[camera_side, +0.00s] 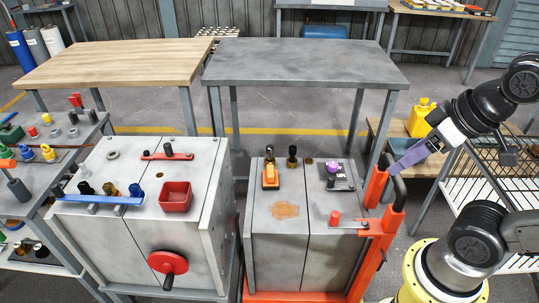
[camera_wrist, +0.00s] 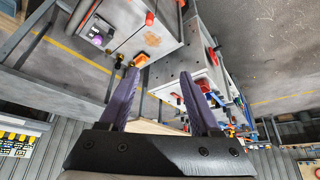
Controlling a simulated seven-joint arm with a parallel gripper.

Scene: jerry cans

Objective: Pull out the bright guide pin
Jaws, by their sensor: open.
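Two short upright pins with dark bodies and brassy tops stand at the back of the right grey block (camera_side: 275,245): a left pin (camera_side: 269,152) and a right pin (camera_side: 292,156). At this size I cannot tell which is the bright guide pin. An orange piece (camera_side: 270,178) sits just in front of the left pin; it also shows in the wrist view (camera_wrist: 141,59), close to the left fingertip in the picture. My gripper (camera_side: 392,168), with purple fingers, is open and empty, above and right of the block, apart from the pins. It also spans the wrist view (camera_wrist: 158,78).
An orange frame with a black handle (camera_side: 398,190) rises at the block's right side. The left block (camera_side: 135,225) carries a red tray (camera_side: 175,197) and a blue pin bar (camera_side: 100,200). The grey table (camera_side: 300,62) is bare.

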